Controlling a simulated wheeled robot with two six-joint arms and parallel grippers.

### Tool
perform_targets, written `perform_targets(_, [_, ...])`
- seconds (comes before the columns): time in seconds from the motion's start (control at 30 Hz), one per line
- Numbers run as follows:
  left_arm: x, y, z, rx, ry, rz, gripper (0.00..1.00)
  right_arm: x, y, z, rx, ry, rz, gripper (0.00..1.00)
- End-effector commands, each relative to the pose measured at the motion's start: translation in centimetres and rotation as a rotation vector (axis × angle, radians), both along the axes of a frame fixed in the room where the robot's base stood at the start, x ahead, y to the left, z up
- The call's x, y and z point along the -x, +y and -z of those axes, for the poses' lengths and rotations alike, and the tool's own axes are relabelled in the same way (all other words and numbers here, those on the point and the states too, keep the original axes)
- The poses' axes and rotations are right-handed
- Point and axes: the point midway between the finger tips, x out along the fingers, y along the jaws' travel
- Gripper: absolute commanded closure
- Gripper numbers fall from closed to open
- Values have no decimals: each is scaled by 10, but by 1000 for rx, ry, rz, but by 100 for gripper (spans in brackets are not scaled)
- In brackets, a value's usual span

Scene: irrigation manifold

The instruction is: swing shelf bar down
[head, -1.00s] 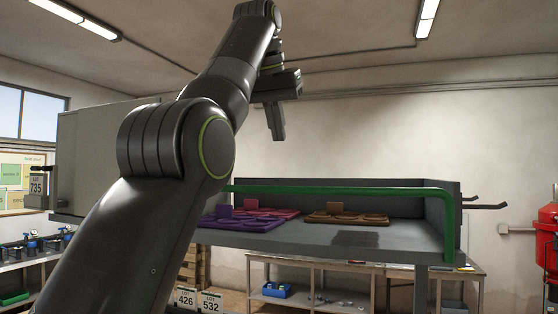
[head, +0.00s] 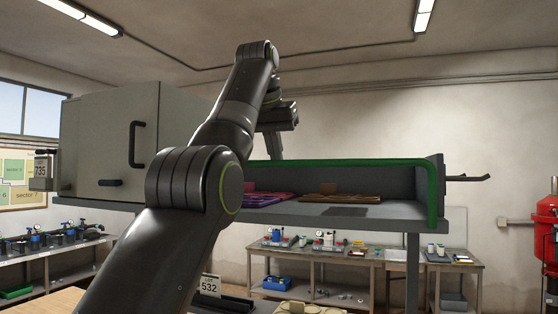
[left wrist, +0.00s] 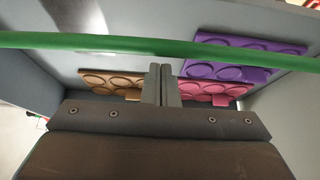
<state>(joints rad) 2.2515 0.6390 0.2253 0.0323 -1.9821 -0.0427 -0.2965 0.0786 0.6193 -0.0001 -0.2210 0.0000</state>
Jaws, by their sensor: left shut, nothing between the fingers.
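The green shelf bar (head: 350,162) runs along the front of the grey shelf (head: 390,212), above its floor, and bends down at its right end. Its left part is hidden behind my left arm. My left gripper (head: 276,155) points down near the bar's left part and is shut and empty. In the left wrist view the bar (left wrist: 90,42) crosses the whole picture just past the shut fingertips (left wrist: 160,68). I cannot tell whether they touch it. My right gripper is not in view.
Purple (head: 268,199) and brown (head: 345,197) plates with round recesses lie on the shelf; a pink one (left wrist: 205,92) shows in the wrist view. A grey cabinet (head: 100,140) stands left. A workbench (head: 350,255) stands behind and below. A red tank (head: 548,225) is at far right.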

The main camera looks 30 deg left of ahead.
Motion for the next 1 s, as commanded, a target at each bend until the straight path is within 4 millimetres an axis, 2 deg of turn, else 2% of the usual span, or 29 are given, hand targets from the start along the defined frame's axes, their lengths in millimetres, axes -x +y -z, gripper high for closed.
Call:
perform_targets(0.03, [3, -1, 3, 1, -1, 1, 100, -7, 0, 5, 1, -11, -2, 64])
perform_targets(0.13, [7, -1, 2, 0, -2, 1, 100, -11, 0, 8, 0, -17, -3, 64])
perform_targets(0.5, [8, -1, 1, 1, 0, 1, 100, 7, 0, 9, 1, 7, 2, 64])
perform_targets(1.0, [2, -1, 3, -18, -71, 1, 100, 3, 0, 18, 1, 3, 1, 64])
